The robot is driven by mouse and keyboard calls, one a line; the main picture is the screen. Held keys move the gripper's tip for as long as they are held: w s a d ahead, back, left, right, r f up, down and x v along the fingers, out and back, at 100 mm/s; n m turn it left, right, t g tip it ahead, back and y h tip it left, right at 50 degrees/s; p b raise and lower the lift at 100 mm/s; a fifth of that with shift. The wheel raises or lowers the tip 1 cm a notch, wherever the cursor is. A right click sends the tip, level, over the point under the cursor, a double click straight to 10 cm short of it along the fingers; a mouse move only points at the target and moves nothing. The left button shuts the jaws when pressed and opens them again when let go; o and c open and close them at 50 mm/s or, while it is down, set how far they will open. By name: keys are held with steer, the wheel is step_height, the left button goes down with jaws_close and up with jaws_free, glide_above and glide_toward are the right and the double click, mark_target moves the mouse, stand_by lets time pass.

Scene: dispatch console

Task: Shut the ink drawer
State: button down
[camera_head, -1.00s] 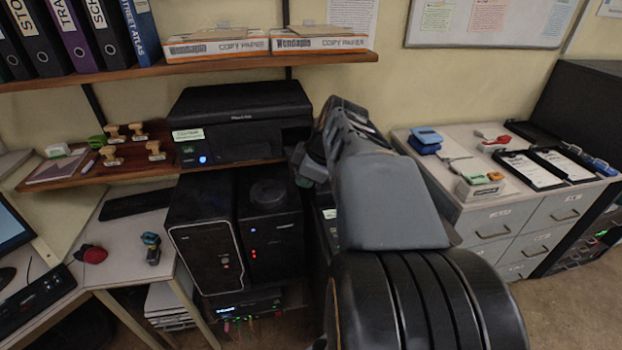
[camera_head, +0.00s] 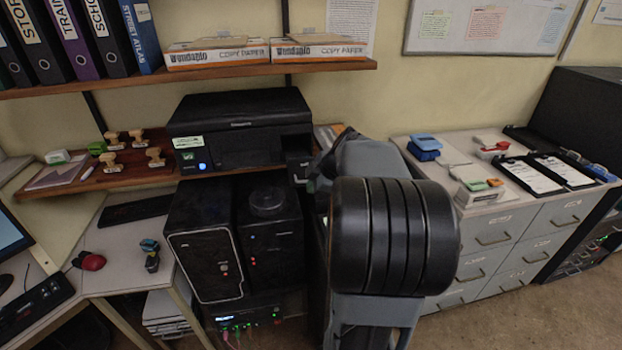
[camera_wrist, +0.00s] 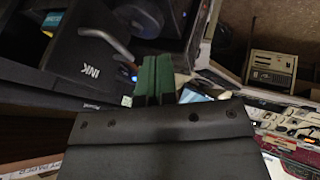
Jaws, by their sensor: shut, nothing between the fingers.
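The black printer (camera_head: 240,125) stands on the wooden shelf. A black block at its right front corner (camera_head: 299,164) looks like the ink drawer, standing out from the body. In the wrist view the drawer front (camera_wrist: 80,62) carries a white INK label and a grey bar handle (camera_wrist: 106,41). My gripper (camera_wrist: 153,75) shows green fingers, shut and empty, just right of the drawer front. I cannot tell whether they touch it. In the head view my arm hides the fingers.
Black computer towers (camera_head: 235,235) stand below the shelf. Stamps (camera_head: 113,140) sit on the shelf left of the printer. At right, a grey drawer cabinet (camera_head: 510,230) carries clipboards and a blue hole punch (camera_head: 424,146). Copy paper boxes (camera_head: 320,50) rest on the upper shelf.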

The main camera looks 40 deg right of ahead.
mark_target(301, 162)
steer(key=shift+w+d+f+p, duration=0.15)
steer(key=shift+w+d+p, duration=0.1)
steer(key=shift+w, duration=0.35)
steer(key=shift+w+d+f+p, duration=0.15)
steer(key=shift+w+d+p, duration=0.15)
steer(key=shift+w, duration=0.3)
steer(key=shift+w+d+f+p, duration=0.15)
steer(key=shift+w+d+p, duration=0.1)
steer(key=shift+w, duration=0.45)
